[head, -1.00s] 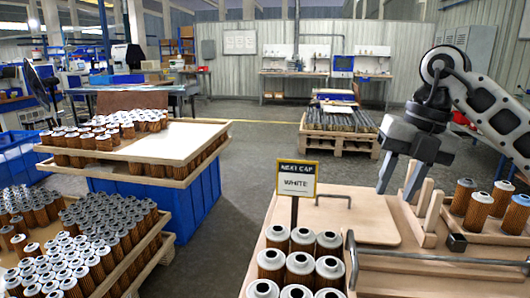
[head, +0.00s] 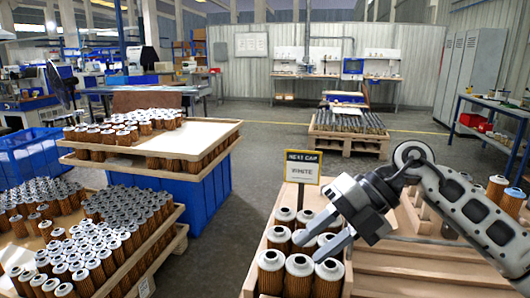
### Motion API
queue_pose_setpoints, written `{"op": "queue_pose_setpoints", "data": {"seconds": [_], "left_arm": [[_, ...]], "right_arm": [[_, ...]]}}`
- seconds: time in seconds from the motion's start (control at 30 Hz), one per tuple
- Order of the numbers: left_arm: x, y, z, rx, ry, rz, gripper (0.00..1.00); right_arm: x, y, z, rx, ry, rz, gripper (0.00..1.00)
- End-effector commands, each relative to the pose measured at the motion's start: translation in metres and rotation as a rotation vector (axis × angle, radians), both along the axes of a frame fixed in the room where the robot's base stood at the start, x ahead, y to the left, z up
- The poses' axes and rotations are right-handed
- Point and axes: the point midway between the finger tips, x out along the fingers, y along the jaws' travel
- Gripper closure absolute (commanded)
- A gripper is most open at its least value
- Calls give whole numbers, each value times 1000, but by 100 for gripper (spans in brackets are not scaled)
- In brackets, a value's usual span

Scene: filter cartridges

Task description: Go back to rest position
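My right gripper (head: 308,250) shows in the head view at the lower middle, its arm coming in from the right. Its two fingers are apart with no held object visible between them. It points down-left, in front of a crate of filter cartridges (head: 271,272) with white-grey rims and brown bodies, and hides some of them. I cannot tell its exact height above them. My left gripper is not in view.
A wooden work board (head: 430,275) lies at lower right, partly behind my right arm, with a few cartridges (head: 511,203) at its right. Trays of many cartridges stand at left, one on a blue crate (head: 205,200).

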Motion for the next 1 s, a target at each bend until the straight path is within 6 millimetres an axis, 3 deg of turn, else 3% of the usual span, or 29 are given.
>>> {"op": "queue_pose_setpoints", "data": {"seconds": [0.1, 0.2, 0.3, 0.43, 0.57, 0.67, 0.8, 0.9, 1.0], "left_arm": [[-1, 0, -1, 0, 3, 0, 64], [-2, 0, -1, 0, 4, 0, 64], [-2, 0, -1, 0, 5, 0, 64], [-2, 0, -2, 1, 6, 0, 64], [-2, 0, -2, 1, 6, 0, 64], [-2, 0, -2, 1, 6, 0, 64], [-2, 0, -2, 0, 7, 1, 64], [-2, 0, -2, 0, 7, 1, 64], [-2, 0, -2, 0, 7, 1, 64]], "right_arm": [[-27, 50, -10, 323, 81, 14, 66], [-42, 79, -4, 651, 173, -69, 66], [-43, 85, 1, 944, 285, -248, 66], [-29, 64, -16, 1223, 455, -604, 66], [-22, 24, -73, 1347, 651, -1054, 66], [-37, -8, -140, 1320, 819, -1424, 66], [-84, -37, -220, 1164, 1021, -1817, 66], [-120, -47, -259, 1037, 1134, -1997, 66], [-148, -51, -281, 937, 1210, -2101, 66]]}}
